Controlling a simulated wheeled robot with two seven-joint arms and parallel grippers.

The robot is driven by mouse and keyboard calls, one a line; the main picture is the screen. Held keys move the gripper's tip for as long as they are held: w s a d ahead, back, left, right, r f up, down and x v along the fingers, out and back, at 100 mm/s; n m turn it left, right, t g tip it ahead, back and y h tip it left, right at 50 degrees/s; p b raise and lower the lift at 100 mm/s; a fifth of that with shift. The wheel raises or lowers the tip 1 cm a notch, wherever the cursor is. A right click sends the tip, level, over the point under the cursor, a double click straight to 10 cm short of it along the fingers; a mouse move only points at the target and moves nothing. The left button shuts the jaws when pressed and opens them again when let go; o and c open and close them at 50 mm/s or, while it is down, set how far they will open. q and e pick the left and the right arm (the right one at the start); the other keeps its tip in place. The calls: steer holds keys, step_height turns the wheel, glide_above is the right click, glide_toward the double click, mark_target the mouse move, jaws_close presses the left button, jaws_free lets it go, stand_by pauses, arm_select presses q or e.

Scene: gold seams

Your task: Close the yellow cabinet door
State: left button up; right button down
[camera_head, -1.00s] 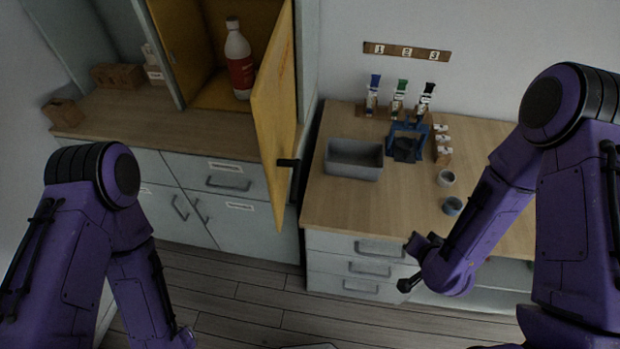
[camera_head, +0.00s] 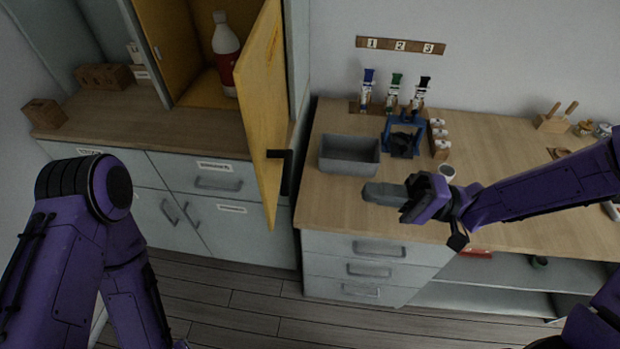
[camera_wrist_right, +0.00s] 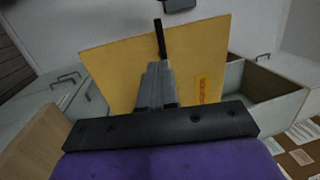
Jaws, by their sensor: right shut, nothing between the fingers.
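The yellow cabinet door (camera_head: 259,115) stands open, swung out toward me, with a black handle (camera_head: 282,170) on its right side. Inside the yellow cabinet (camera_head: 177,50) stands a white bottle (camera_head: 225,58) with a red label. My right gripper (camera_head: 368,194) is shut and empty over the front of the right counter, pointing left toward the door, apart from it. In the right wrist view the door (camera_wrist_right: 120,75) fills the middle beyond the shut fingers (camera_wrist_right: 157,68). My left arm shows at the lower left; its gripper is out of view.
A grey bin (camera_head: 349,156), a blue stand (camera_head: 404,140) and several paint tubes sit on the right counter (camera_head: 325,209). Drawers (camera_head: 370,268) lie below. Open air lies between gripper and door.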

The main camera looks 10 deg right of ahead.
steer(key=p+x, duration=0.3)
steer(key=x, duration=0.9)
steer(key=shift+a, duration=0.1)
